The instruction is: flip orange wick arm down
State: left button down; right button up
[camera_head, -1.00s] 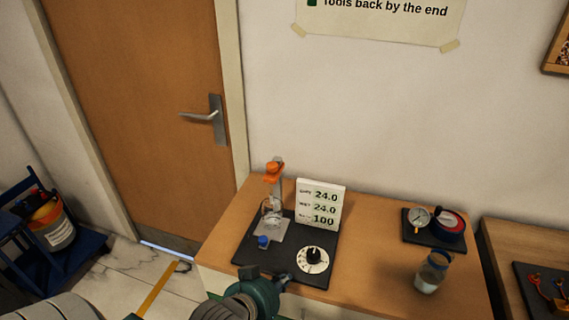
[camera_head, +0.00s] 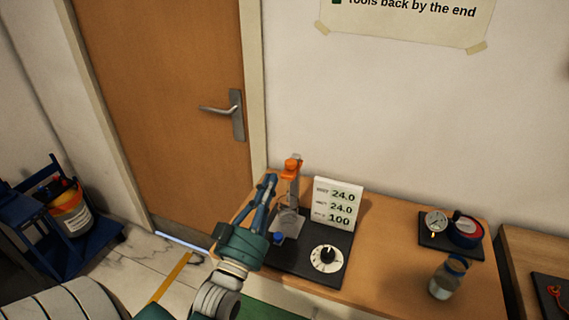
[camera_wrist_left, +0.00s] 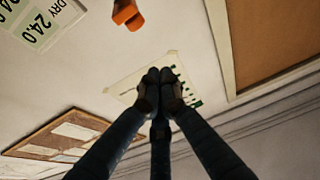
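The orange wick arm (camera_head: 292,167) sits at the top of an upright post on the black gauge base, above a small glass vessel (camera_head: 288,218). It also shows as an orange piece (camera_wrist_left: 127,14) at the top of the left wrist view. My left gripper (camera_head: 268,178) points upward, just left of the orange arm and apart from it. In the left wrist view its fingertips (camera_wrist_left: 160,77) are together with nothing visible between them. My right gripper is in neither current view.
A white display panel (camera_head: 338,202) stands right of the post, with a white dial (camera_head: 327,257) in front. A jar (camera_head: 447,278) and a round gauge (camera_head: 436,221) are farther right on the wooden bench. The door (camera_head: 165,100) is behind on the left.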

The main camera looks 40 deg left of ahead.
pick_arm(q)
jog(key=r+p, duration=0.1)
jog(key=p, duration=0.4)
send_over(285, 175)
jog(key=shift+s, duration=0.1)
jog(key=shift+f, duration=0.8)
